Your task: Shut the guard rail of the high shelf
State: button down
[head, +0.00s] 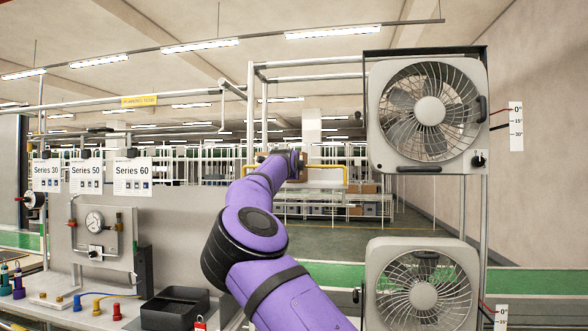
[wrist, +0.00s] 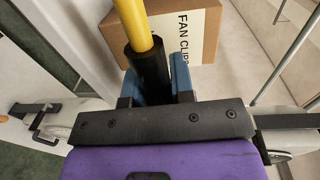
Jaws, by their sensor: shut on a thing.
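The guard rail is a yellow bar (head: 328,167) in the middle of the head view, at the far end of my purple arm. In the wrist view the yellow bar (wrist: 138,25) runs down from the top edge into a black sleeve (wrist: 149,70). My gripper (wrist: 153,88) has blue fingers on both sides of this sleeve and is shut on it. In the head view my gripper (head: 297,165) is small and mostly hidden by my wrist. I cannot tell how far the rail is swung. The shelf itself is largely hidden behind my arm.
A cardboard box (wrist: 195,35) marked "FAN CLIPS" lies just beyond the fingers. Two grey fans, upper (head: 428,112) and lower (head: 422,288), stand on a frame to the right. A bench panel with a gauge (head: 95,222) and a black tray (head: 175,308) are at left.

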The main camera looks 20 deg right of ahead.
jog(key=c, duration=1)
grip_release()
jog(key=shift+o, duration=0.2)
jog(key=v, duration=1)
jog(key=shift+s+a, duration=0.2)
jog(key=shift+s, duration=0.1)
